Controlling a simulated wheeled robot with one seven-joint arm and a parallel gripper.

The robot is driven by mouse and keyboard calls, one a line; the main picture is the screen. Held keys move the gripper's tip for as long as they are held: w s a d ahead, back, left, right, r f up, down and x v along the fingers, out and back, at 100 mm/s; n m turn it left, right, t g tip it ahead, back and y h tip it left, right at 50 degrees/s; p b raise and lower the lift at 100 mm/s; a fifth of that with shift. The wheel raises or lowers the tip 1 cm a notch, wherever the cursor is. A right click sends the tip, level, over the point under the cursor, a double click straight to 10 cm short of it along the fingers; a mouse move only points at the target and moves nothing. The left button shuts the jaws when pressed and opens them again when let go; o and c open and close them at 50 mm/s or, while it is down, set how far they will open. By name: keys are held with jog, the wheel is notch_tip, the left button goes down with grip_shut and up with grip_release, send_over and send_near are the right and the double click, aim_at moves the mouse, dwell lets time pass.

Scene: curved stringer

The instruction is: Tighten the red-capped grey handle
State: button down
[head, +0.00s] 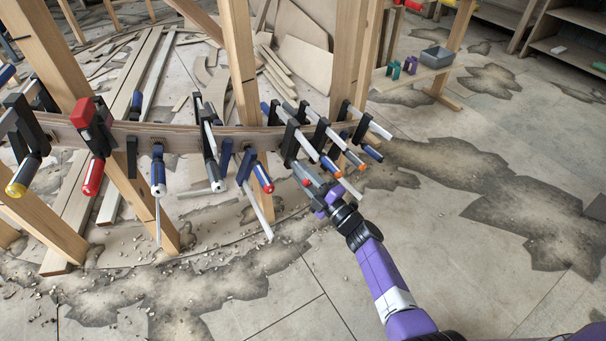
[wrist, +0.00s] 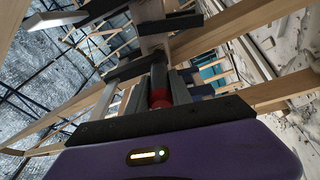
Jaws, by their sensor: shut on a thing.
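The red-capped grey handle belongs to a bar clamp on the curved wooden stringer (head: 180,135). The fingertips are partly hidden by the handle and clamp.
Several other clamps crowd the stringer, including a red-headed clamp (head: 92,125) at the left and orange-capped handles (head: 330,166) close beside my gripper. Wooden posts (head: 242,65) stand along it. The stained floor (head: 480,200) at the right is open.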

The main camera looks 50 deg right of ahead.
jog(key=c, duration=1.1)
grip_release()
jog(key=shift+c, duration=0.2)
jog(key=shift+s, duration=0.1)
jog(key=p+v, duration=0.1)
jog(key=v, duration=0.6)
jog(key=shift+s+p, duration=0.35)
jog(key=shift+f, duration=0.1)
jog(key=s+a, duration=0.1)
jog(key=s, duration=0.5)
jog(key=shift+s+a+f, duration=0.25)
jog(key=shift+a+f, duration=0.1)
jog(key=shift+f, duration=0.15)
